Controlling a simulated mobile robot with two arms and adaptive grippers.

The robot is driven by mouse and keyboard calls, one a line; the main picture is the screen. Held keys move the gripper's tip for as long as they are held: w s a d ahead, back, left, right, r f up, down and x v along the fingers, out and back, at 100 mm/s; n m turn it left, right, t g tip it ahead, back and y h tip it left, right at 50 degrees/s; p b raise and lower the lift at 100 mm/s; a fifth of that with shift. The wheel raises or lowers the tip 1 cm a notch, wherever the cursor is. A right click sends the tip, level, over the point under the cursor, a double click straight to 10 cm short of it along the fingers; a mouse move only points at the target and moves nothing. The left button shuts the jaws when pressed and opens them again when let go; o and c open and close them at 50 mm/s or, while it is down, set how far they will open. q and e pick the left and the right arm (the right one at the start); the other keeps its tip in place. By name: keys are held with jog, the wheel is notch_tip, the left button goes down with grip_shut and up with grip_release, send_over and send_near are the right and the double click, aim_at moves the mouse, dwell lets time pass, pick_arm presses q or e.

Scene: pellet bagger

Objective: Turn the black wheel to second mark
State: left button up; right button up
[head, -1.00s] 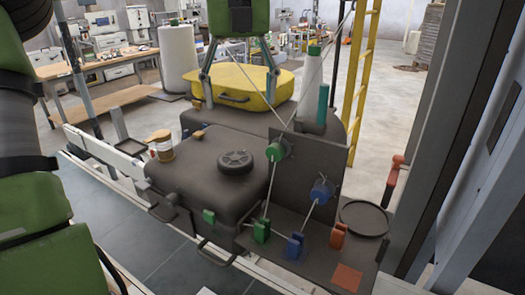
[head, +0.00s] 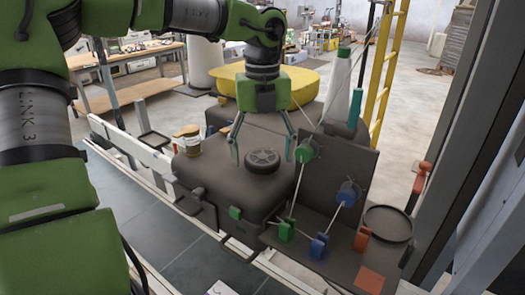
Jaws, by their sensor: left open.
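The black wheel (head: 263,161) lies flat on top of the dark grey machine box (head: 225,185), with spokes and a raised rim. My left gripper (head: 262,158) is open above and around the wheel, pointing down. One finger is to the left of the wheel and the other to its right. I cannot tell whether the fingers touch the rim. No marks around the wheel can be made out. My right gripper is not in view.
Green pulleys (head: 307,149) and a blue pulley (head: 349,192) with cords stand close to the right of the wheel. A small jar (head: 188,143) stands on the box's left. A yellow cover (head: 305,85) lies behind. A round black tray (head: 388,223) is at the right.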

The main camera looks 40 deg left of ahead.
pick_arm(q)
jog(key=shift+c, duration=1.2)
jog(key=c, duration=0.7)
jog(key=shift+c, duration=0.9)
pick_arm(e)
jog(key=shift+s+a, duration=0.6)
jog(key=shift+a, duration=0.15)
